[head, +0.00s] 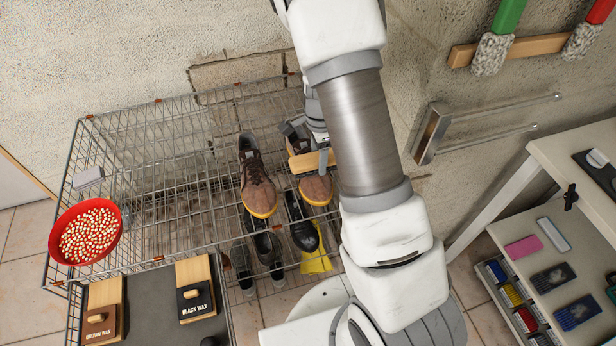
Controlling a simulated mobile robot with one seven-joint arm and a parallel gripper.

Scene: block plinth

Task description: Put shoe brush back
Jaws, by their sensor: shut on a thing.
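My gripper (309,146) is over the upper right part of the wire rack, just above the brown shoes. It is shut on a pale wooden block that looks like the shoe brush (303,163). The brush's bristles cannot be made out, and my arm hides part of this area. One brown shoe (257,182) stands to the left of the gripper; another (317,188) is just below the held brush and partly covered. I cannot tell whether the brush touches that shoe.
The wire rack (160,255) holds a red bowl (54,236) of small pale pieces at its left. Boxes labelled black wax (195,302) and brown wax (100,325) are at the front. Dark shoes (303,232) sit lower. Right are shelves with brushes (553,278) and a wall rail (432,133).

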